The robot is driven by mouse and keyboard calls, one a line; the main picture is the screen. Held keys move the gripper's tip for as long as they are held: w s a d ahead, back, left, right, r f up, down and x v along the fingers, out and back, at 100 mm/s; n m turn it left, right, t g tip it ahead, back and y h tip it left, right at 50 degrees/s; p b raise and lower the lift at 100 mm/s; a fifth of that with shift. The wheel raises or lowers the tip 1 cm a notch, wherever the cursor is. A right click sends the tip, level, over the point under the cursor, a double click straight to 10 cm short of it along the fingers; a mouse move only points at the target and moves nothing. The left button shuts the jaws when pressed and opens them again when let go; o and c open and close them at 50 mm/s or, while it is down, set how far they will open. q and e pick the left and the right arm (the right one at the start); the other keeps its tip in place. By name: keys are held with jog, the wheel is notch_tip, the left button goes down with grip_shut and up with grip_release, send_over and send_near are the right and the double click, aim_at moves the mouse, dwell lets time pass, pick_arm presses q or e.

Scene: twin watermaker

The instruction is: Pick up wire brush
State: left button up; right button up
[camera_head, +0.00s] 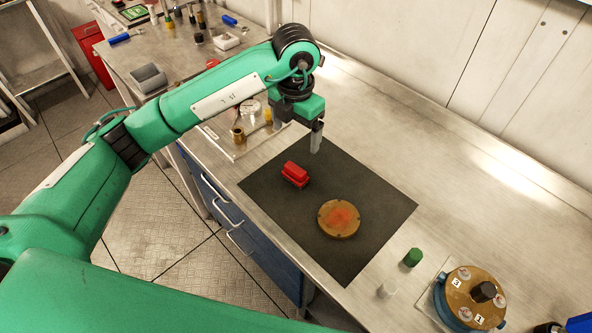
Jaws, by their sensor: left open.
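A small red block-shaped object (295,174), which looks like the wire brush, lies on the black mat (372,188). Its bristles cannot be made out. My left gripper (316,143) hangs pointing down above the far part of the mat, up and to the right of the red object in the picture. It is open and apart from the red object, with nothing seen between its fingers. My right gripper is not in view.
A round brass disc (339,219) with a reddish patch lies on the mat near the red object. A green-capped item (412,257) and a brass-topped housing (474,296) stand at the right. Small parts sit on a tray (236,148) at the left.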

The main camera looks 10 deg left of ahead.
aim_at(295, 168)
pick_arm(q)
notch_tip(295, 168, down, 8)
jog(key=shift+s+r+p, duration=0.1)
jog(key=shift+p, duration=0.85)
jog(key=shift+s+f+p, duration=0.1)
jog(key=shift+f+p, duration=0.45)
notch_tip(295, 168, down, 3)
jog(key=shift+f+p, duration=0.15)
jog(key=shift+p, duration=0.65)
jog(key=shift+f, duration=0.45)
jog(key=shift+c, duration=0.5)
jog(key=c, duration=1)
